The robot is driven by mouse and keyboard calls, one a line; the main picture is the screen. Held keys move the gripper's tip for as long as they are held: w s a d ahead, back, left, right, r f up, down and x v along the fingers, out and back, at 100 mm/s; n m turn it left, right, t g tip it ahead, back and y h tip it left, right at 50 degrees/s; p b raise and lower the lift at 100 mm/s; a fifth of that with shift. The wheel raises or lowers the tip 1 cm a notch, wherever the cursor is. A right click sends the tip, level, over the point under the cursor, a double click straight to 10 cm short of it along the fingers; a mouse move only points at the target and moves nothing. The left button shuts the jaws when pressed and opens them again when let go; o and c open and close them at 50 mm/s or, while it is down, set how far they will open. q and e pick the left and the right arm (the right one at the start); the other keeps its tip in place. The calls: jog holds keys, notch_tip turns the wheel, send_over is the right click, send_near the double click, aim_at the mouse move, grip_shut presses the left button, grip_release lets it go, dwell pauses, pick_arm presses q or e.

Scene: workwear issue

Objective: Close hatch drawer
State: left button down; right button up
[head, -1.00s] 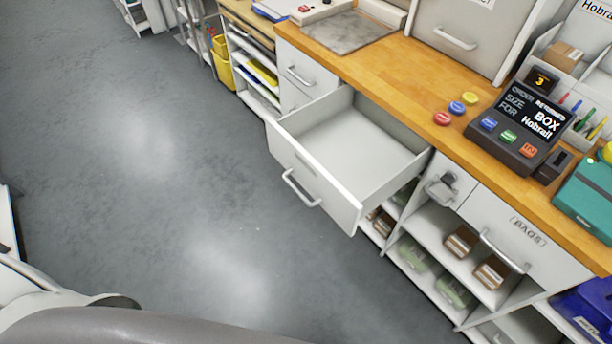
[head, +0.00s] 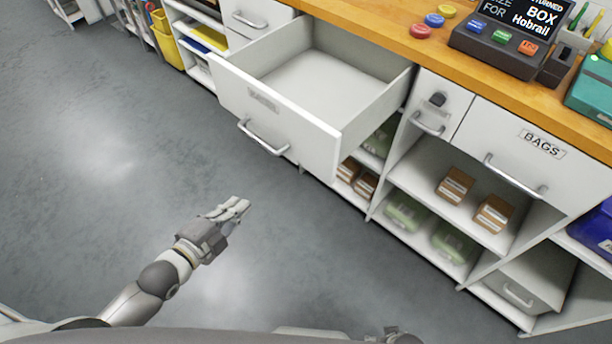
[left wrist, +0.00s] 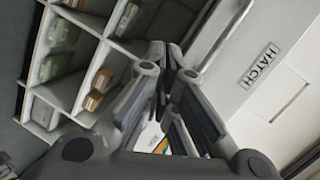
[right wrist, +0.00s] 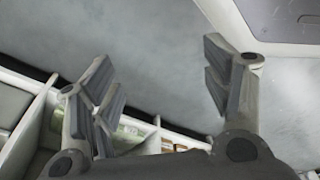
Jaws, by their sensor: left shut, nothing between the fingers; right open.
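The hatch drawer (head: 290,118) is pulled well out from under the wooden counter, and its inside looks empty. Its white front has a bar handle (head: 263,138). In the left wrist view the drawer front carries the label HATCH (left wrist: 258,65). My left gripper (head: 240,207) is shut and empty, in front of the drawer and apart from it. It also shows in the left wrist view (left wrist: 172,75). My right gripper (right wrist: 160,85) is open and empty in the right wrist view; only a small part of the right arm shows at the bottom edge of the head view.
Right of the drawer are a small locked drawer (head: 437,105) and the BAGS drawer (head: 525,150). Shelves below hold brown boxes (head: 455,185) and green packs (head: 405,213). Buttons and a display box (head: 510,45) stand on the counter (head: 470,70). The grey floor in front is clear.

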pick_arm(q)
jog(key=s+d+r+m+h+b, duration=0.4)
jog(key=d+r+m, duration=0.25)
jog(key=r, duration=0.35)
send_near(315, 152)
jog(key=shift+n+t, duration=0.35)
jog(key=shift+t, duration=0.05)
jog(key=x, duration=0.7)
jog(key=shift+d+f, duration=0.15)
jog(key=shift+f, duration=0.25)
pick_arm(e)
jog(key=shift+w+a+f, duration=0.15)
jog(key=shift+w+f, duration=0.85)
jog(key=shift+w, duration=0.25)
